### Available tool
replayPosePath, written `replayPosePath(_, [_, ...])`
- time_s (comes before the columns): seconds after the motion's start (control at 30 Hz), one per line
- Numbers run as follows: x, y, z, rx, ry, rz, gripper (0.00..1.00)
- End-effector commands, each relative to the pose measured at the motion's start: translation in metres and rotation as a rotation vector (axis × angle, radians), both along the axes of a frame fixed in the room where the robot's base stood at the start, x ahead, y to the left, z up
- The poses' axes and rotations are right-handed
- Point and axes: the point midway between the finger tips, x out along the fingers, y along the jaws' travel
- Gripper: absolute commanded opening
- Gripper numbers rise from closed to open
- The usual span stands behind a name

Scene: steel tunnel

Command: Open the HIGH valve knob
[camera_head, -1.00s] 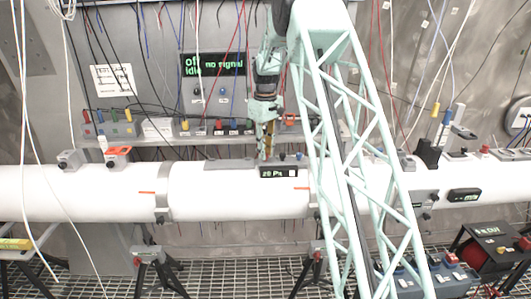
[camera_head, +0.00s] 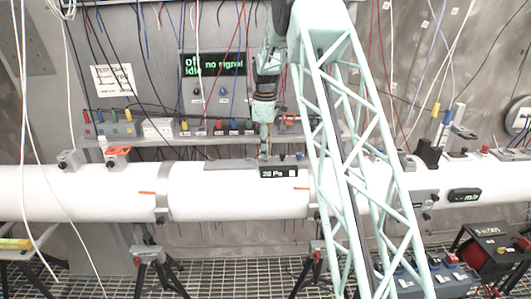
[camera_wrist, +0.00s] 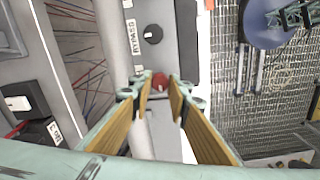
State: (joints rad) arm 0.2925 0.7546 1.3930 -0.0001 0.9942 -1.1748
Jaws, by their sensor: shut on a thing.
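My gripper (camera_head: 265,156) points down onto the top of the gauge unit (camera_head: 279,172) on the white pipe. In the wrist view its two yellow-padded fingers (camera_wrist: 162,88) are shut on a red knob (camera_wrist: 161,79), whose top shows a light mark. No HIGH label is readable; the area around the red knob is partly hidden by the fingers. A black knob (camera_wrist: 152,34) beside the word BYPASS is on the same grey panel, apart from my fingers. The unit's small display seems to read 22 Pa.
The white pipe (camera_head: 100,193) runs across the view. Behind it, a shelf (camera_head: 160,141) carries several coloured connectors, under a dark screen (camera_head: 212,64) reading "no signal". Thin cables hang in front of the wall. A black meter (camera_head: 465,195) is on the pipe at right.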

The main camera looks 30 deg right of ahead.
Motion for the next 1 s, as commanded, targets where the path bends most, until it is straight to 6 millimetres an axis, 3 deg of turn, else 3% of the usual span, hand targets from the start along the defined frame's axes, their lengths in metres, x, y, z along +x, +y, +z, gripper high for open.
replayPosePath(0.37, [0.0006, -0.0001, 0.0009, 0.0, -0.002, 0.003, 0.06])
replayPosePath(0.4, [0.0006, -0.0001, 0.0009, 0.0, -0.002, 0.003, 0.19])
replayPosePath(0.53, [0.0004, -0.0001, 0.0007, 0.0, -0.001, 0.003, 0.3])
replayPosePath(1.0, [0.0004, -0.0001, 0.0044, 0.0, -0.001, 0.003, 0.3])
